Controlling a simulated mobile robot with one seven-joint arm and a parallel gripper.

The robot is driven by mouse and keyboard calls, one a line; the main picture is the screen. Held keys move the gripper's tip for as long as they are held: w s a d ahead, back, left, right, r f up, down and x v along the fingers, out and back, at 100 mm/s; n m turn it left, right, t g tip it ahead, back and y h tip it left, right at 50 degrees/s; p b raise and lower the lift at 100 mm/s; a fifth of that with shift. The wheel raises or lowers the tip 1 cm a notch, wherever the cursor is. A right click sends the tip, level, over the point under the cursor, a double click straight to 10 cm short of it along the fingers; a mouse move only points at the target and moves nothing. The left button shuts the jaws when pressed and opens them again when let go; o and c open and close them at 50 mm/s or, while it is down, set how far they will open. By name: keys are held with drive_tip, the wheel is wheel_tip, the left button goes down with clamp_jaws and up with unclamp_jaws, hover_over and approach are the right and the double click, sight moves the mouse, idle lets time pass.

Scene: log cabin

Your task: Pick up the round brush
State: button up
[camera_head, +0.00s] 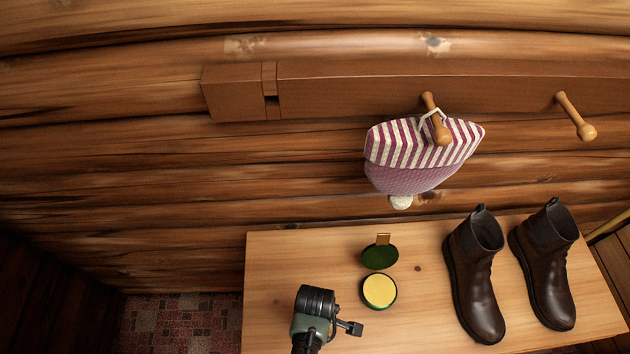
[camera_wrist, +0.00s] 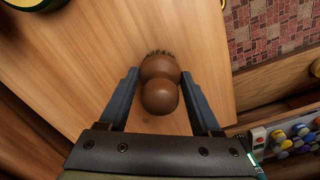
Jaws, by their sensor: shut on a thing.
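The round brush (camera_wrist: 160,95) shows in the wrist view as a brown, rounded wooden knob with a narrow neck and a fringe of dark bristles at its far edge. My gripper (camera_wrist: 160,74) has one finger on each side of it and is shut on it. The bench top (camera_wrist: 80,75) lies below. In the head view my gripper (camera_head: 349,327) is over the front left part of the bench (camera_head: 265,265), and the brush cannot be made out there. Whether the bristles touch the bench is not clear.
A yellow polish tin (camera_head: 379,291) and a green lid (camera_head: 380,257) lie right of my gripper. Dark boots (camera_head: 475,285) (camera_head: 546,270) stand further right. A striped cap (camera_head: 420,150) hangs from a peg above. A box of colourful items (camera_wrist: 294,142) shows at lower right in the wrist view.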

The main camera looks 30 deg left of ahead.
drive_tip(key=shift+r, duration=0.1)
wheel_tip(320, 180, up, 10)
drive_tip(key=shift+f, duration=0.1)
idle(0.5)
idle(0.7)
